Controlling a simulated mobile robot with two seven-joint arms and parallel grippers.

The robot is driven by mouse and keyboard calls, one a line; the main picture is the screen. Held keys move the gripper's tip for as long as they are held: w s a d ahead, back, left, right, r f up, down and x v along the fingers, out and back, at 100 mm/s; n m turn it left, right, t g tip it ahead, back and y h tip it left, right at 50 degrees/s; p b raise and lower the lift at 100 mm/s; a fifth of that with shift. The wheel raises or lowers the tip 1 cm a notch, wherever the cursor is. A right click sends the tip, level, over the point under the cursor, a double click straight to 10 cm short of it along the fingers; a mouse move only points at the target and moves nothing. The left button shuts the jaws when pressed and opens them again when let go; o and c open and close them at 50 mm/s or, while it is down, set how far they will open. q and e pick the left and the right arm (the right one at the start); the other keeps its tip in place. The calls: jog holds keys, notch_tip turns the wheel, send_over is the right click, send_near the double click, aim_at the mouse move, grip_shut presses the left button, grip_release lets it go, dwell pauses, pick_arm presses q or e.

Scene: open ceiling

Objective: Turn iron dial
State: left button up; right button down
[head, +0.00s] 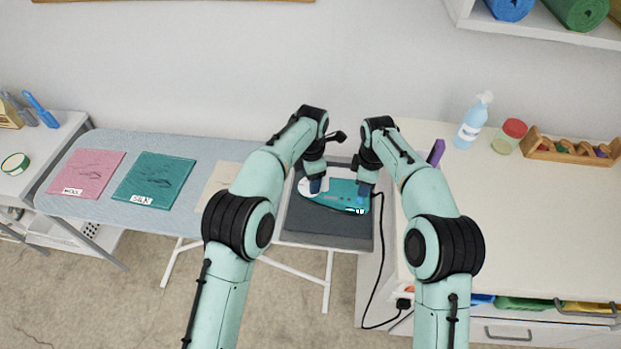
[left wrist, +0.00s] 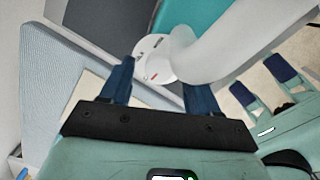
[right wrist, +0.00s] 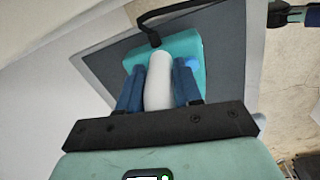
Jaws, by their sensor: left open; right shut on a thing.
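The teal and white iron (head: 340,192) lies on a dark grey pad at the right end of the ironing board. Its white dial (left wrist: 152,58) with small red marks shows in the left wrist view, between and just beyond the fingertips of my left gripper (left wrist: 158,75), which is open. The white handle (right wrist: 158,82) sits between the fingers of my right gripper (right wrist: 158,80), which is shut on it. In the head view, my right gripper (head: 364,188) is at the iron's right end and my left gripper (head: 316,186) at its left end.
A pink cloth (head: 87,172) and a teal cloth (head: 155,181) lie on the blue board (head: 110,215). The iron's black cord (head: 382,240) hangs by the right counter (head: 530,225). A spray bottle (head: 473,122) and a red-lidded jar (head: 508,137) stand there.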

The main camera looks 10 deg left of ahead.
pick_arm(q)
jog(key=shift+f, duration=0.55)
jog(key=c, duration=1)
jog(key=shift+c, duration=0.2)
jog(key=shift+m, duration=0.3)
jog(key=m, duration=0.4)
jog(key=shift+r+m, duration=0.1)
jog(key=shift+m, duration=0.2)
jog(key=m, duration=0.5)
jog(key=shift+m, duration=0.4)
